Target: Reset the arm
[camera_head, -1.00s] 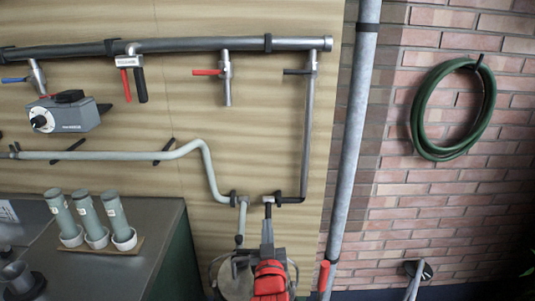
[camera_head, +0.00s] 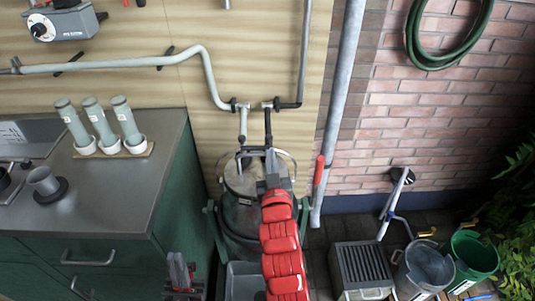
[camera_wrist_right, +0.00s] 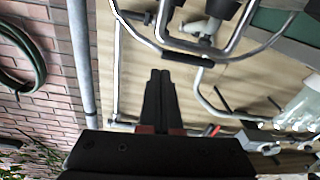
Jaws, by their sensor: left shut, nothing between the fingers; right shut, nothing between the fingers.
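My right arm, in red and grey, reaches up from the bottom centre of the head view. Its gripper (camera_head: 271,165) is in front of a metal churn (camera_head: 241,182) and partly covers it. In the right wrist view the black fingers (camera_wrist_right: 160,78) lie together with nothing between them. My left gripper (camera_head: 180,268) is low in the head view, in front of the green cabinet. It looks shut and empty, and its arm is mostly below the frame.
A steel-topped cabinet (camera_head: 150,185) with several capped tubes stands at the left. Pipes (camera_head: 205,75) run along the wooden panel. A grey crate (camera_head: 361,265), a metal bucket (camera_head: 424,268) and a green bucket (camera_head: 474,255) stand at right. A green hose (camera_head: 412,40) hangs on brick.

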